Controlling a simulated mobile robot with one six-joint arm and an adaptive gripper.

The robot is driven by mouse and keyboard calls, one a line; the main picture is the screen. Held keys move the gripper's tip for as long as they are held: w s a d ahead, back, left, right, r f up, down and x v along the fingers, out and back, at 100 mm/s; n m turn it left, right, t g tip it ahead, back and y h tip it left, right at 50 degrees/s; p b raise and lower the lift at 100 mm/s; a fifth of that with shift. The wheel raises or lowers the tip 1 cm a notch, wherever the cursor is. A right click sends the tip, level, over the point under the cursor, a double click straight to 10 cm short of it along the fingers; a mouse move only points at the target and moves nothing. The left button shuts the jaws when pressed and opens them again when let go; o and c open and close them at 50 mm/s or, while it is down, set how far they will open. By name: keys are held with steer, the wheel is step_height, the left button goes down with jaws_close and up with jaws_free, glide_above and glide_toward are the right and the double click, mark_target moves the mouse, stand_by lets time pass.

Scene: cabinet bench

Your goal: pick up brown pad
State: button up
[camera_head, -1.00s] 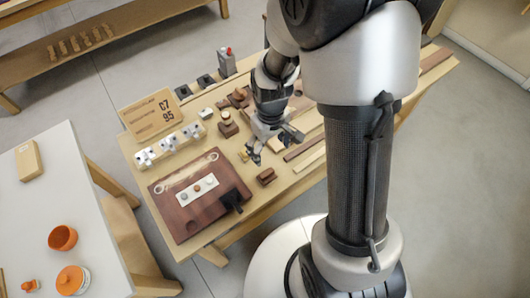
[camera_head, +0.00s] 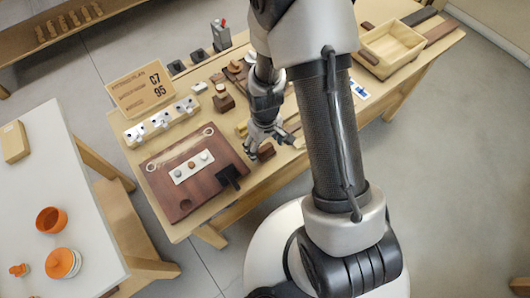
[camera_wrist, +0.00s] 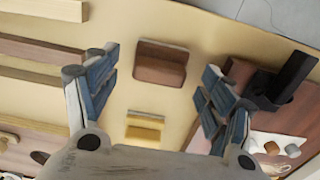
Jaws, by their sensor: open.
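A small brown block, which I take to be the brown pad (camera_head: 266,152), lies on the wooden bench just right of the dark red-brown board. In the wrist view the brown pad (camera_wrist: 160,70) sits between and beyond my spread fingers, clear of both. My gripper (camera_head: 267,141) is open and empty, pointing down close to the pad. In the wrist view my gripper (camera_wrist: 150,75) shows its two blue-grey fingers apart. The exact height over the pad cannot be told.
The dark red-brown board (camera_head: 180,198) carries a white strip with knobs and a black bracket (camera_head: 229,177). A yellow block (camera_wrist: 145,128) lies near the pad. Wooden strips (camera_wrist: 40,50) lie on the other side. A wooden tray (camera_head: 392,47) stands at the bench's far right.

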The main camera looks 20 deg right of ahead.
steer(key=shift+f, duration=0.75)
steer(key=shift+r, duration=0.1)
steer(key=c, duration=1.1)
